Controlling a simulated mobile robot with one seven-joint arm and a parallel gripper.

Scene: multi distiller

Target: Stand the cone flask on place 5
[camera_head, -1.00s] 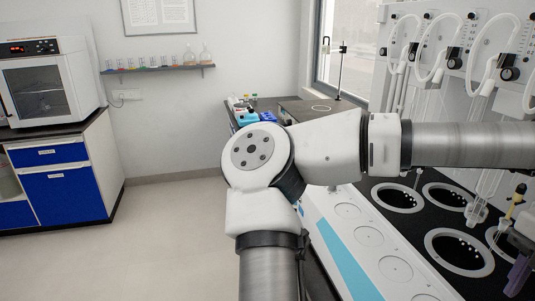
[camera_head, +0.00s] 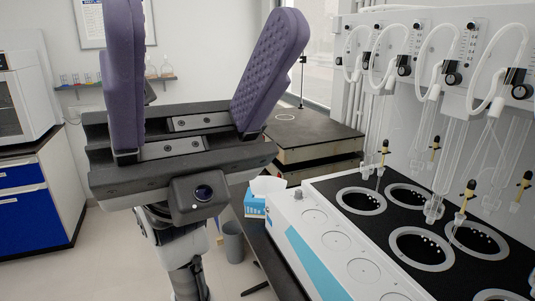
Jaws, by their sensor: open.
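My gripper (camera_head: 207,14) is large and close to the camera at the left centre, its two purple padded fingers pointing up and wide apart. Nothing is between the fingers. The multi distiller (camera_head: 410,215) stands at the right, with a black top with several round ringed wells and a white front ledge with round marked discs (camera_head: 338,242). I cannot read any place number, so I cannot tell which is place 5. Two small clear flasks (camera_head: 166,66) stand on the far wall shelf; I cannot tell if either is the task's cone flask. No flask shows clearly on the distiller.
Glass tubes and white hoses (camera_head: 437,75) hang over the wells. A blue and white tissue box (camera_head: 264,197) stands beside the distiller's left end. A dark-topped bench (camera_head: 312,138) is behind. A grey bin (camera_head: 232,240) stands on the floor. Blue-fronted cabinets (camera_head: 30,205) are at the left.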

